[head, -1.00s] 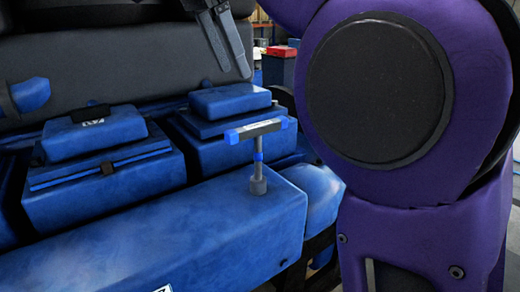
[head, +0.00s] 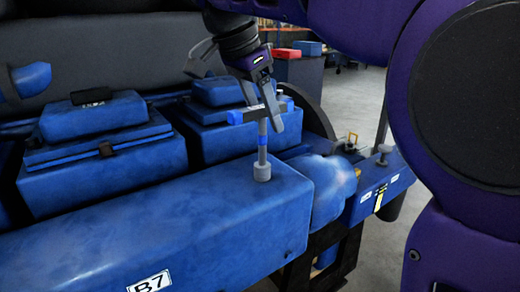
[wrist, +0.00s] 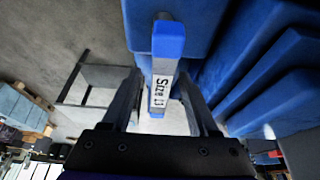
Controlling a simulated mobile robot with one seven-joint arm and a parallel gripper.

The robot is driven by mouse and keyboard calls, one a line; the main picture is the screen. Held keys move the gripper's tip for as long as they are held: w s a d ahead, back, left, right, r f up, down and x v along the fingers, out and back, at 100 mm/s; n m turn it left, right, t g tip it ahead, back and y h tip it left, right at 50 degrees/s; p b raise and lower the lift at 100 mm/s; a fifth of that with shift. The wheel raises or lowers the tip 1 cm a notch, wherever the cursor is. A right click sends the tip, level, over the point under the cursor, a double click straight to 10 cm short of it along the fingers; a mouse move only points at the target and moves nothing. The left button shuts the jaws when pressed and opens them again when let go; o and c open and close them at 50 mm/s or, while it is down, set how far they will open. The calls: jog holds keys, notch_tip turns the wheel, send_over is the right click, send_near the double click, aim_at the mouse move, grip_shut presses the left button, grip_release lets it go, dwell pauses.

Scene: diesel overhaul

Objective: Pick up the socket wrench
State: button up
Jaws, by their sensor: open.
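The socket wrench (head: 263,150) stands upright on a long blue engine cover, its grey socket end down and its T-handle on top. The handle has blue ends and a white label reading "Size 17". My gripper (head: 262,110) is open at the handle, pointing down from above. In the wrist view the handle (wrist: 168,42) runs between the two spread fingers of my gripper (wrist: 160,88), with a blue end beyond the fingertips. I cannot tell whether either finger touches it.
The long blue engine cover (head: 200,225) carries a "B7" label. Blue boxy covers (head: 100,165) stand behind it, close to the wrench. A blue part with a yellow-and-white label (head: 380,190) lies to the right. Open floor (head: 350,95) shows beyond the engine.

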jog(key=shift+x, duration=0.9)
jog(key=shift+c, duration=0.3)
grip_shut()
dwell(0.4)
